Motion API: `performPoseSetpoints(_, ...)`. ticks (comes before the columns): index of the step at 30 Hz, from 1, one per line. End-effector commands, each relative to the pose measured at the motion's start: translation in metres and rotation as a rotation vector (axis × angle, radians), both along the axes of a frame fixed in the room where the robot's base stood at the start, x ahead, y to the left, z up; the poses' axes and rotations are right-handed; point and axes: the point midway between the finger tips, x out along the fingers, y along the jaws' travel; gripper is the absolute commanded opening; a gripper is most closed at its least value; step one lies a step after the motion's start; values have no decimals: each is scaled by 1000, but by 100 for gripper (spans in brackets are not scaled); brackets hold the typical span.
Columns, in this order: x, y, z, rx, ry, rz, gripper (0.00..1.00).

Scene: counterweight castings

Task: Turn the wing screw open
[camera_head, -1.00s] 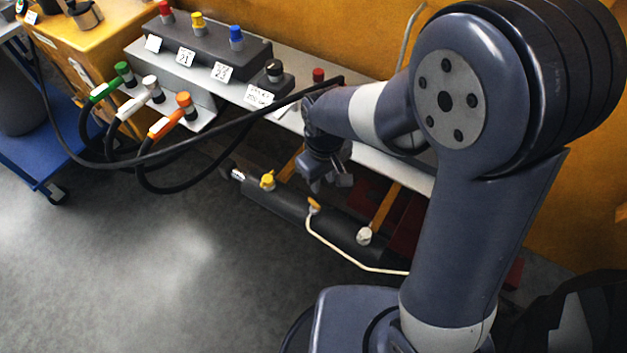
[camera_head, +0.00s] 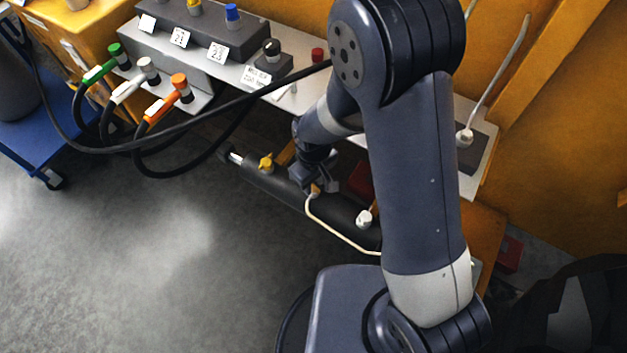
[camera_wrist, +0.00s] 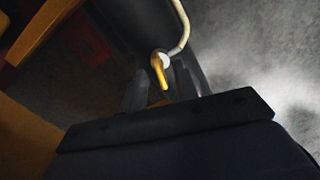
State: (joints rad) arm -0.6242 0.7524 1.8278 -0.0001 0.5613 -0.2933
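A small orange-yellow handle, which looks like the wing screw (camera_wrist: 159,72), sits on a pale fitting on the dark cylinder (camera_head: 340,212). A cream hose (camera_head: 330,232) leads from this fitting. In the wrist view, my gripper (camera_wrist: 161,90) is open, with a finger on either side of the handle; I see gaps and no clear contact. In the head view, my gripper (camera_head: 319,187) is over the cylinder at the hose fitting and mostly hides the handle. A second yellow wing-shaped piece (camera_head: 266,162) stands farther left on the cylinder, apart from my gripper.
A white knob (camera_head: 364,218) stands on the cylinder to the right. A black cable (camera_head: 225,120) arches left of my arm. Green, white and orange plugs (camera_head: 162,108) stick out below the grey shelf (camera_head: 205,72). The floor at lower left is clear.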

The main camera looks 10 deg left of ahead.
Motion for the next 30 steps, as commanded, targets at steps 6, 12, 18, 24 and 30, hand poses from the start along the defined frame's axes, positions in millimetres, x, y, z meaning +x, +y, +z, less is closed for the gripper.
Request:
performPoseSetpoints(6,0,0,-2,0,0,0,29)
performPoseSetpoints(12,0,0,-2,0,0,0,21)
performPoseSetpoints(18,0,0,-2,0,0,0,5)
performPoseSetpoints(24,0,0,-2,0,0,0,0)
performPoseSetpoints(30,0,0,-3,1,-1,30,0)
